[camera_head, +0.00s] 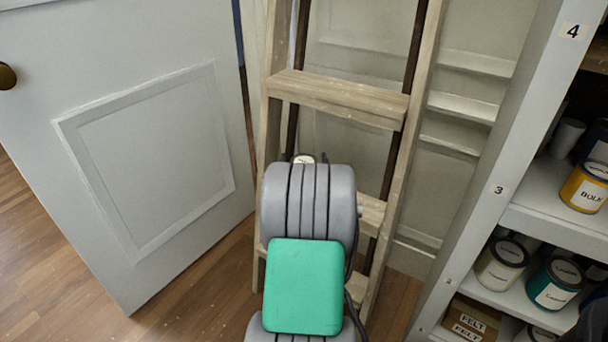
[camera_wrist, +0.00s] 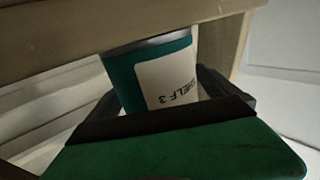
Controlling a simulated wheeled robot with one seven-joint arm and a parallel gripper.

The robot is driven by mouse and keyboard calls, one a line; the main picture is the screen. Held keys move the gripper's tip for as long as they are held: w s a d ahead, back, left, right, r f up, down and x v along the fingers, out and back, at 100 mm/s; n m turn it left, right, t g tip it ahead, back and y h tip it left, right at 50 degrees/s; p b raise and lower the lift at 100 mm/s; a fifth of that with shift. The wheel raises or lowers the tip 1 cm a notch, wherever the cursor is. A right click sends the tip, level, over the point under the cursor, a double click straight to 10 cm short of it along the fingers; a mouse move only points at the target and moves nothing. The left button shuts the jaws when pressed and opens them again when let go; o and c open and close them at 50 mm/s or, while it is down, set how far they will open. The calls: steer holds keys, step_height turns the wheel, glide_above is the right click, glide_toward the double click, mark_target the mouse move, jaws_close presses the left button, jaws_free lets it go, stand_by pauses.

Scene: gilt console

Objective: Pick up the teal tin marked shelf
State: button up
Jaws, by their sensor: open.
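The teal tin (camera_wrist: 124,77) shows in the wrist view, with a grey metal rim and a cream label reading SHELF 3, upside down in the picture. Its near part is hidden behind my gripper. My gripper (camera_wrist: 155,85) is open, with a dark finger on either side of the tin. I cannot tell whether a finger touches it. In the head view my arm hides most of this spot. Only a small pale round top (camera_head: 304,159), probably the tin's lid, shows between dark parts of my gripper, in front of the ladder.
A wooden stepladder (camera_head: 340,95) stands behind my arm. A wooden board (camera_wrist: 60,40) runs close by the tin. A white door (camera_head: 150,150) is at left. White shelves (camera_head: 545,205) at right hold a yellow tin (camera_head: 585,187), a cream tin (camera_head: 502,262) and another teal tin (camera_head: 554,283).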

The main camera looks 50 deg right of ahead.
steer(key=c, duration=2)
steer(key=shift+r, duration=0.1)
jaws_close()
steer(key=shift+r, duration=0.15)
